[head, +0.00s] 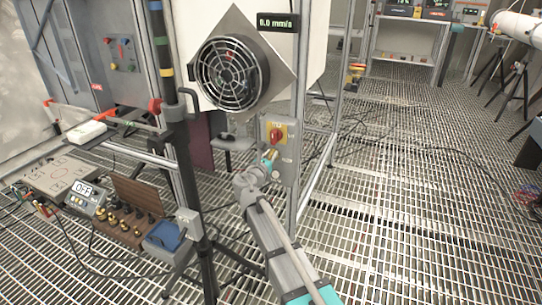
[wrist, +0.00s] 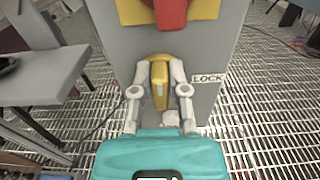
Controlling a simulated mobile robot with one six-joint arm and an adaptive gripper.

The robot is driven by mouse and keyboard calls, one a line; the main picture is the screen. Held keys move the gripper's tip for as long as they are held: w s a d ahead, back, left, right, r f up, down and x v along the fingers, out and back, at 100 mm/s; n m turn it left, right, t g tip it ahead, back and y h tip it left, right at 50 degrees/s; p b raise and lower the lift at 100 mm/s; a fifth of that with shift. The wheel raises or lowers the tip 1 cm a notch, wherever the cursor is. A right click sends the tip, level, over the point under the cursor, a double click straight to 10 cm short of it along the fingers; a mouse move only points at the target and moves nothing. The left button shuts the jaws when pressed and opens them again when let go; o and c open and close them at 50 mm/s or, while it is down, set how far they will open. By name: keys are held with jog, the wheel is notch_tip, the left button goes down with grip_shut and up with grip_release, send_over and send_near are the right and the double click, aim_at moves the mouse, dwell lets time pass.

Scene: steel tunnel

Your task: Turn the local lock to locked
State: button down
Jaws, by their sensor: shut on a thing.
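The local lock is a yellow, brass-coloured knob (wrist: 160,82) on the front of a grey control box (wrist: 205,45), with a white label (wrist: 207,78) reading LOCK to its right. In the head view the knob (head: 270,154) sits low on the box (head: 289,165), under a red rotary switch (head: 277,134) on a yellow plate. My gripper (wrist: 161,72) is shut on the knob, one finger on each side; it also shows in the head view (head: 266,161). The knob looks upright in the wrist view. The fingers hide parts of its sides.
A round black fan (head: 231,74) on a pale diamond plate stands above and left of the box, with a display (head: 278,22) reading 0.0 mm/s. A bench with an OFF display (head: 82,189) and brass fittings stands at left. Open grating floor (head: 400,190) lies to the right.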

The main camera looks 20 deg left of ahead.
jog(key=shift+m, duration=0.4)
jog(key=m, duration=0.3)
jog(key=shift+d+m, duration=0.2)
jog(key=shift+m, duration=0.1)
jog(key=m, duration=0.8)
jog(key=f+m+b, duration=0.1)
jog(key=m, duration=0.4)
jog(key=shift+d, duration=0.3)
jog(key=shift+s+m, duration=0.1)
jog(key=shift+m, duration=0.2)
jog(key=c, duration=0.6)
grip_release()
jog(key=shift+c, duration=0.2)
